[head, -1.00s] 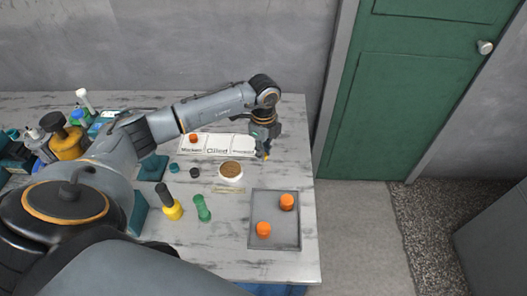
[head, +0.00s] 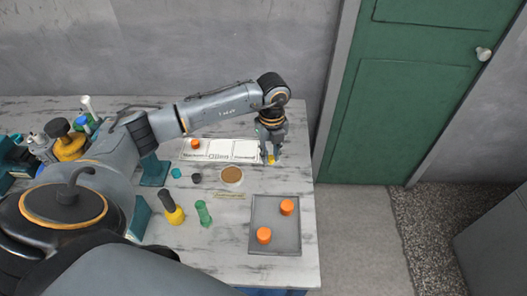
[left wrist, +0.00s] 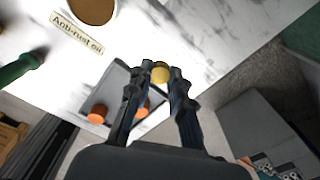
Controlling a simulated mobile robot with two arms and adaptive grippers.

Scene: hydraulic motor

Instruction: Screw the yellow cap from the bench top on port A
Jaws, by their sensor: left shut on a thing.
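My left gripper (head: 271,156) is over the far right part of the bench top, fingers pointing down. It is shut on a small yellow cap (head: 271,160). Whether the cap touches the bench I cannot tell. I cannot make out port A in either view. My right gripper is not in view.
A grey tray (head: 258,245) with two orange caps (head: 286,207) lies at the front right. Several bottles crowd the far left.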

